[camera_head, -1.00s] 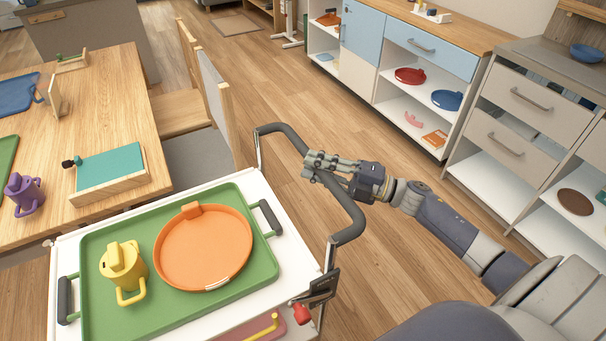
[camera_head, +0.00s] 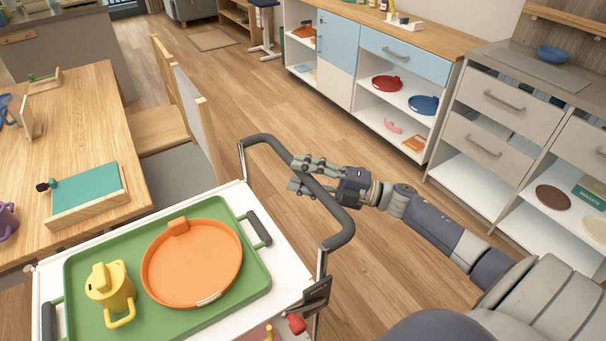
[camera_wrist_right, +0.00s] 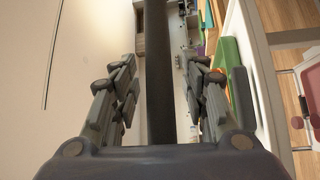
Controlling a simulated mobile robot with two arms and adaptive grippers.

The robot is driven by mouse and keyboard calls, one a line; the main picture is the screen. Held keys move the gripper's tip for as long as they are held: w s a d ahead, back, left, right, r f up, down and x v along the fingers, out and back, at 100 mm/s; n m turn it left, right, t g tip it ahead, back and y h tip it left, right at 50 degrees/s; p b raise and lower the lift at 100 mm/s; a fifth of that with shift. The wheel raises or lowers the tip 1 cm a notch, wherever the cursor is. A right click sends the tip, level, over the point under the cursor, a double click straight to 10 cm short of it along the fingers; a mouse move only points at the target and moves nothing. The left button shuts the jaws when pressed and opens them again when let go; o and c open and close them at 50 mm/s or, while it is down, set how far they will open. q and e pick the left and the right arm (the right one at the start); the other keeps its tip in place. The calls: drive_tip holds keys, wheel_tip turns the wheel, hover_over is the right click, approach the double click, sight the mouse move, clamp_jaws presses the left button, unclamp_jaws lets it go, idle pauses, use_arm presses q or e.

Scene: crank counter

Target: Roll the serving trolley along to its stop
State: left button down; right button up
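The serving trolley stands at the lower left in the head view, with a white top (camera_head: 284,294) and a dark push handle (camera_head: 283,156) along its right side. My right gripper (camera_head: 298,177) is at the handle, its fingers on both sides of the bar. In the right wrist view the dark bar (camera_wrist_right: 159,75) runs between the spread fingers (camera_wrist_right: 160,85), with gaps on both sides. A green tray (camera_head: 255,283) on the trolley carries an orange round tray (camera_head: 192,262) and a yellow pot (camera_head: 108,290). My left gripper is out of view. No stop is identifiable.
A wooden table (camera_head: 95,105) with chairs (camera_head: 182,180) stands left of and beyond the trolley. A blue and white cabinet (camera_head: 337,42) and grey drawers (camera_head: 488,150) line the right. Open wooden floor (camera_head: 235,95) lies ahead between them.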

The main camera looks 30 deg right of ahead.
drive_tip(key=shift+s+d, duration=0.1)
drive_tip(key=v, duration=1.1)
drive_tip(key=shift+s+d, duration=0.25)
drive_tip(key=shift+f, duration=0.1)
